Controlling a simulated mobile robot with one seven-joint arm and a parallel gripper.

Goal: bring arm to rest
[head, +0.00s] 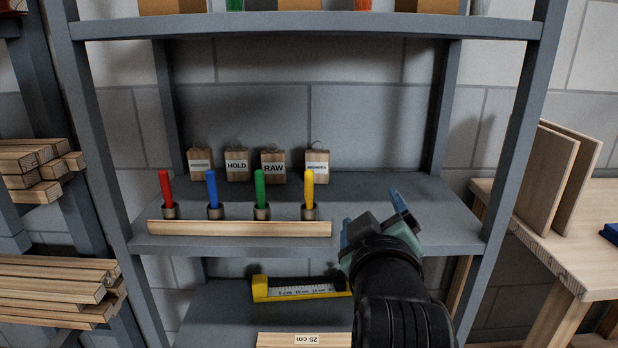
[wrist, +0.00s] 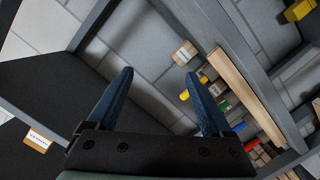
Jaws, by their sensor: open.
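My gripper (head: 375,224) is in front of the right part of the middle shelf (head: 430,205) in the head view. Its blue fingers are spread and nothing is between them. The fingers also show in the wrist view (wrist: 158,95), wide apart and empty. My dark arm reaches up from the bottom of the head view and hides part of the middle and lower shelves. The gripper is right of the yellow marker (head: 308,187) and apart from it.
Red (head: 166,188), blue (head: 212,188) and green (head: 260,188) markers stand in holders behind a pale batten (head: 240,229). Wooden tags, including HOLD (head: 237,165) and RAW (head: 273,168), stand behind. A yellow measuring tool (head: 262,289) and a 25 cm batten (head: 275,340) lie below.

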